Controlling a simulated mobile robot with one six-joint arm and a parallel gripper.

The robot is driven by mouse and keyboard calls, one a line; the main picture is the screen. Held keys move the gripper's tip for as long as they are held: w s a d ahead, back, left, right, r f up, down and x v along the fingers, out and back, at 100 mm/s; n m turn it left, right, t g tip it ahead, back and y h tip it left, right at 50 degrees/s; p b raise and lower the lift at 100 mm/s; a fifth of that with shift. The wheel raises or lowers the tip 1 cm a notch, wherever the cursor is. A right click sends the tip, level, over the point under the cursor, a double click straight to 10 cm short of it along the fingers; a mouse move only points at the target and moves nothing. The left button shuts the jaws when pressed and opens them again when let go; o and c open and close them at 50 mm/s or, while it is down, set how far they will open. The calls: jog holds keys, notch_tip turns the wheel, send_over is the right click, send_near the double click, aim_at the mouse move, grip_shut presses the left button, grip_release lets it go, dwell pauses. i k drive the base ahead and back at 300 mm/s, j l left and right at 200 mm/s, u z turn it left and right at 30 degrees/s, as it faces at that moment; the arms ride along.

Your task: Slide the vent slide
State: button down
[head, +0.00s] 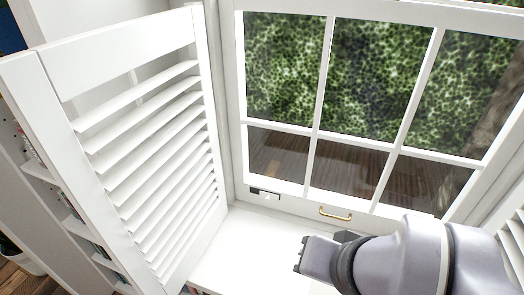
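The vent slide (265,193) is a small dark slot with a light tab in it. It sits on the bottom rail of the white window frame, near the left corner. My gripper (300,255) is in the lower middle of the head view, over the white sill. It points left and is lower in the picture than the vent slide, apart from it. Its fingers are too small and foreshortened to tell whether they are open or shut. I see nothing held at its tip.
A brass handle (335,214) sits on the bottom rail, right of the vent slide. An open white louvred shutter (150,150) stands at the left, and another shows at the right edge. The sill (235,255) is clear between the left shutter and my gripper.

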aim_at(267, 195)
jog(key=i+j+z, duration=0.1)
jog(key=z, duration=0.35)
jog(key=i+j+z, duration=0.1)
jog(key=z, duration=0.35)
jog(key=j+z, duration=0.3)
jog(key=z, duration=0.15)
jog(key=i+j, duration=0.05)
